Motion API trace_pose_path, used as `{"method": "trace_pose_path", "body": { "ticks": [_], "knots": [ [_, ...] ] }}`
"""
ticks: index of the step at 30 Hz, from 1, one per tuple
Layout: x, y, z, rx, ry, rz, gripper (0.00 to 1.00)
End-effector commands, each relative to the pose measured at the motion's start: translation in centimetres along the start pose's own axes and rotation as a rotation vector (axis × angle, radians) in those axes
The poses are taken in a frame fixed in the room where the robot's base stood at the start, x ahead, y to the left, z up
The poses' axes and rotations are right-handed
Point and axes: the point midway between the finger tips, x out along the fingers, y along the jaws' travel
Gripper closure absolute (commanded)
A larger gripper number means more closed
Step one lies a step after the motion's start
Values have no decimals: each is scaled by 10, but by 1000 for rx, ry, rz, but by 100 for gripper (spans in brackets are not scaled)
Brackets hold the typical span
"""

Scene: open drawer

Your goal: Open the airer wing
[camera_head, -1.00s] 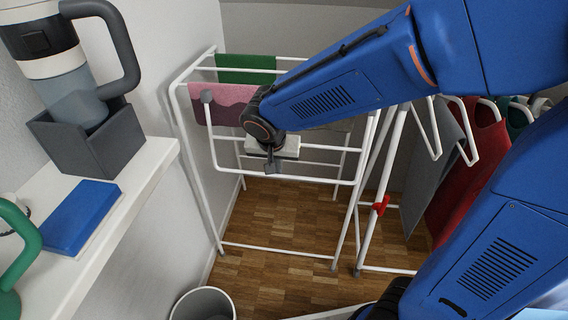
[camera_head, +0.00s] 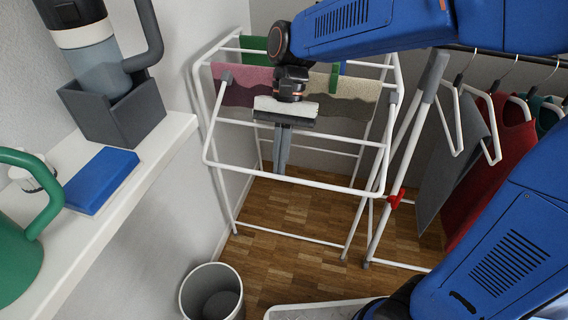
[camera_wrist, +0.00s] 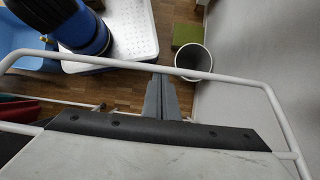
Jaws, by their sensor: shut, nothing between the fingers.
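The white drying airer (camera_head: 228,185) stands by the wall with cloths over its top bars. Its front wing (camera_head: 290,178) is a white tube loop hinged at the grey joints near the top. It slopes outward and down, partly raised. My gripper (camera_head: 281,168) is shut and empty, its fingers pointing down within the wing's outline, tips close to the outer bar. In the wrist view, the gripper (camera_wrist: 163,80) overlaps the wing's outer bar (camera_wrist: 105,58); I cannot tell whether they touch. The grey palm hides part of the wing's inner bar.
A grey bin (camera_head: 212,292) stands on the floor in front. Clothes on hangers (camera_head: 500,150) and a red clip (camera_head: 396,198) are at right. Wooden floor lies open below the wing.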

Motion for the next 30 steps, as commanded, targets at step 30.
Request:
{"method": "trace_pose_path", "body": {
  "ticks": [30],
  "knots": [
    [-85,0,82,0,-71,2,100]
  ]
}}
